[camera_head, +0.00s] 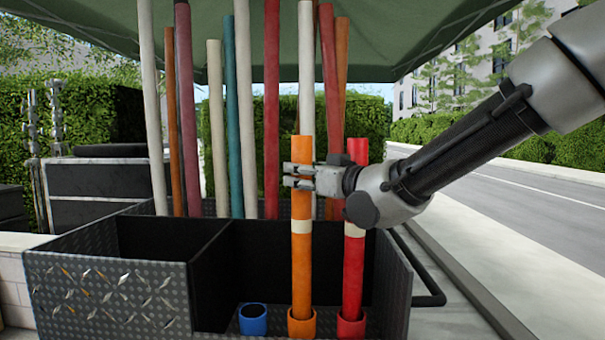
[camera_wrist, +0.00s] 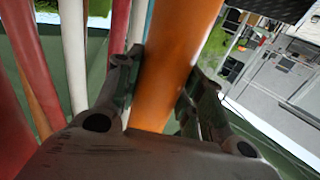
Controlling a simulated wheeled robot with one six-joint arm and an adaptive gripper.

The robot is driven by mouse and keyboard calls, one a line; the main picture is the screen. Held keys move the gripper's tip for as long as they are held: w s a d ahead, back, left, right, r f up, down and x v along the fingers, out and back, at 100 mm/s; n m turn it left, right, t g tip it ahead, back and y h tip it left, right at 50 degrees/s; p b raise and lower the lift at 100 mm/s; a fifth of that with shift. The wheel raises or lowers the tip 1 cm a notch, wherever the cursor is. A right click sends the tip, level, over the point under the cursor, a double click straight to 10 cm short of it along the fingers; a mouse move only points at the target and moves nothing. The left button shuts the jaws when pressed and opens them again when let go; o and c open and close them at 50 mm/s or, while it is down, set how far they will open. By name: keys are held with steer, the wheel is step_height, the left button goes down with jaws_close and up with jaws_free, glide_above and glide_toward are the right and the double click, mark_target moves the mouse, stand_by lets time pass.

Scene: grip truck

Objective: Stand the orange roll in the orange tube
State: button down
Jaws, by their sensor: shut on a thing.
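The orange roll (camera_head: 302,262) stands upright, with a pale band around its middle. Its lower end is at the mouth of the short orange tube (camera_head: 301,324) and looks to be inside it. My gripper (camera_head: 300,176) is shut on the roll above the pale band, reaching in from the right. In the wrist view the orange roll (camera_wrist: 178,60) runs between the two fingers (camera_wrist: 165,95). The bottom of the roll is hidden by the tube's rim.
A red roll (camera_head: 353,260) stands in a red tube (camera_head: 351,326) just right. A blue tube (camera_head: 253,319) at left is empty. The dark metal box (camera_head: 110,295) surrounds the tubes. Several tall rolls (camera_head: 245,110) stand behind. A green canopy (camera_head: 350,40) hangs overhead.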

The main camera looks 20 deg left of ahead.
steer(key=shift+f, duration=0.25)
stand_by(0.4)
steer(key=c, duration=0.8)
jaws_free()
steer(key=shift+f, duration=0.1)
